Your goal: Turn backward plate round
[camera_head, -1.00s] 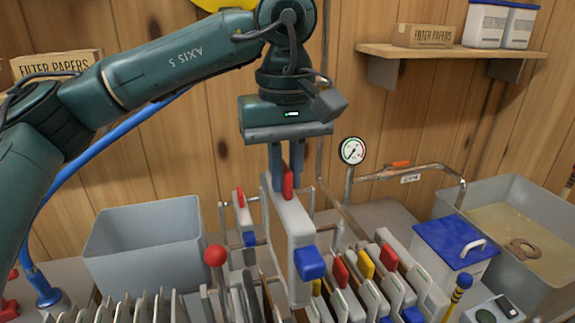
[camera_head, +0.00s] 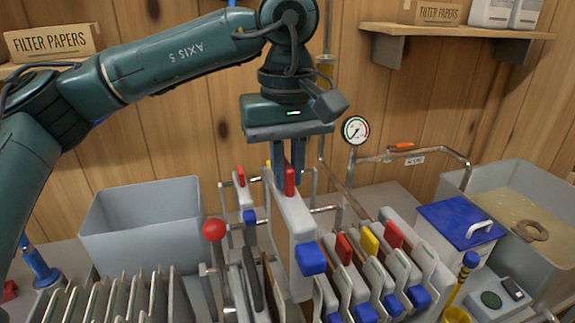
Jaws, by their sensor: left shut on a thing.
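My left gripper (camera_head: 289,160) points down and is shut on the red tab at the top of a pale grey plate (camera_head: 292,217). This plate hangs upright, with a blue tab on its near end. To its right stands a row of plates (camera_head: 378,290) with red and yellow tabs at the top and blue tabs lower down. Another plate (camera_head: 240,190) with a red tab and a blue tab stands behind to the left. The lower end of the held plate is hidden among the row. My right gripper does not show.
A red-knobbed lever (camera_head: 214,230) stands left of the held plate. A grey bin (camera_head: 143,227) and a rack of grey plates (camera_head: 105,300) are at left. A gauge (camera_head: 355,130), a blue-lidded box (camera_head: 461,222) and a tub of liquid (camera_head: 545,185) are at right.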

